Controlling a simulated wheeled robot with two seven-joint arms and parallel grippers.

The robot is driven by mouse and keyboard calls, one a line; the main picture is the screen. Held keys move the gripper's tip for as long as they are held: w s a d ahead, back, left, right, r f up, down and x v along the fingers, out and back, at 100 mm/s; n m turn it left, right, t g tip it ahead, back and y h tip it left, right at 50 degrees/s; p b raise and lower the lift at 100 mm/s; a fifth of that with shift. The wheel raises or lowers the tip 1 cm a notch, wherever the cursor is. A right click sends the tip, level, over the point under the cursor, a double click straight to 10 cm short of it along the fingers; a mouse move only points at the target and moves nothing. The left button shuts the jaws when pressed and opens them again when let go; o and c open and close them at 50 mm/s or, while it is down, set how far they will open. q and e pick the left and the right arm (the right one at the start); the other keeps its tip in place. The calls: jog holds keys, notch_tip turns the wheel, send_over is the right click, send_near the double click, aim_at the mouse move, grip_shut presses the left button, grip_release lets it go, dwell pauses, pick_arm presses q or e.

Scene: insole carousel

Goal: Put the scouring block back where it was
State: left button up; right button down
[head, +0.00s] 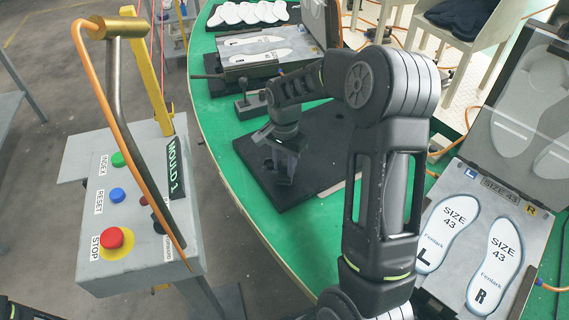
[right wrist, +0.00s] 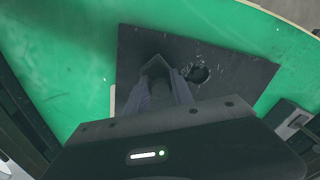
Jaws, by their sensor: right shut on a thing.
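My right gripper (head: 284,172) reaches down over a black mat (head: 318,130) on the green carousel table. In the right wrist view its two fingers (right wrist: 160,88) are shut on a small dark block (right wrist: 156,66), which I take to be the scouring block. The block is over the mat (right wrist: 235,72), beside a dark round patch with pale crumbs around it (right wrist: 198,74). I cannot tell whether the block touches the mat. In the head view the gripper hides most of the block. My left gripper is not in view.
A lever stand (head: 250,106) is close behind the mat. An open mould with insoles (head: 470,250) stands at the right, another mould (head: 258,52) at the back. A button console (head: 140,205) with a bent pole stands left of the table. Green table (head: 225,150) left of the mat is clear.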

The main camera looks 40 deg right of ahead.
aim_at(285, 163)
jog(key=shift+f, duration=0.1)
jog(key=shift+f, duration=0.15)
jog(key=c, duration=1.1)
grip_release()
notch_tip(285, 163, up, 13)
jog(key=shift+f+b, duration=0.2)
jog(key=shift+b, duration=0.15)
